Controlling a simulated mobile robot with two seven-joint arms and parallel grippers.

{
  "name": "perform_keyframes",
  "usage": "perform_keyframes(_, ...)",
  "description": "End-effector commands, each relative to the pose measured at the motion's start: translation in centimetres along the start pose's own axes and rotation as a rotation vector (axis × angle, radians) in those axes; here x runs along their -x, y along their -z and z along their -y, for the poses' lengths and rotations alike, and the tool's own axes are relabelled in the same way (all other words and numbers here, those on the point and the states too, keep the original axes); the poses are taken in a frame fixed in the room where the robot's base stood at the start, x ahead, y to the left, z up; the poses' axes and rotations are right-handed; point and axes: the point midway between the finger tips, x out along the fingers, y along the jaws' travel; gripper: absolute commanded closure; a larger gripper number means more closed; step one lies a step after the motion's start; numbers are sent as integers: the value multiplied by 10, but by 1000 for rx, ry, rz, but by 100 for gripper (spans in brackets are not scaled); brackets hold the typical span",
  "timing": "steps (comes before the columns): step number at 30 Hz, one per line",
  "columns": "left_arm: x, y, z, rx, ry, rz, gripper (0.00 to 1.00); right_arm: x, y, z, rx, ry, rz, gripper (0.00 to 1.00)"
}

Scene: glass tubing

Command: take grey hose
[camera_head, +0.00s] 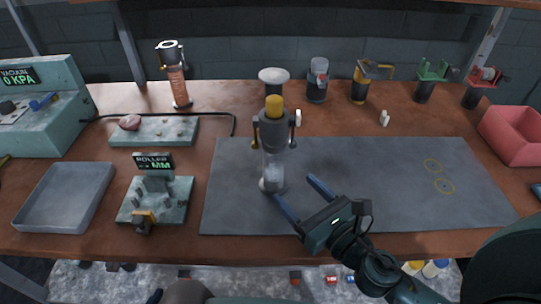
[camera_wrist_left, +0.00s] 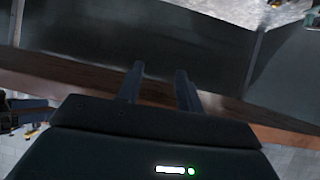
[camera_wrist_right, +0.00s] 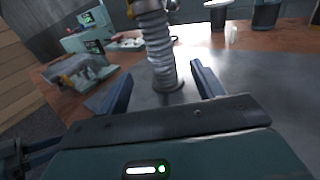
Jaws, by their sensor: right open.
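The grey hose (camera_head: 273,175) is a ribbed upright tube on the dark mat. A dark collar with side handles and a yellow cap sit on top of it. My right gripper (camera_head: 291,187) is open and low over the mat, just right and front of the hose's foot. In the right wrist view, the ribbed hose (camera_wrist_right: 158,55) stands ahead of the open fingers (camera_wrist_right: 155,85), left of the right finger; no grip on it shows. My left gripper (camera_wrist_left: 160,75) shows only in its wrist view, with its fingers apart and nothing visible between them.
The grey mat (camera_head: 350,200) has free room on its right. The roller device (camera_head: 155,200) and grey tray (camera_head: 65,198) lie left. A vacuum unit (camera_head: 45,110), brown ribbed piece (camera_head: 177,85) and several stands line the back. A red bin (camera_head: 515,135) is far right.

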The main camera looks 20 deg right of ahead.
Motion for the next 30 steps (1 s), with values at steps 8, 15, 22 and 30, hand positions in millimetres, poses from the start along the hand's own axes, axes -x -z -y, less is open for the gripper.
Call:
perform_keyframes(8, 8, -4, 2, 9, 16, 47, 64, -49, -3, 1, 1, 1, 2, 33)
perform_keyframes(15, 8, -6, 4, 19, 24, 55, 64, -66, -1, 0, -1, 1, 1, 33)
perform_keyframes(22, 10, 0, 5, 17, 27, 56, 64, -100, 1, 2, -1, 1, 2, 33)
perform_keyframes(30, 9, -5, 7, 17, 31, 69, 64, -114, 3, 1, 0, 0, -1, 33)
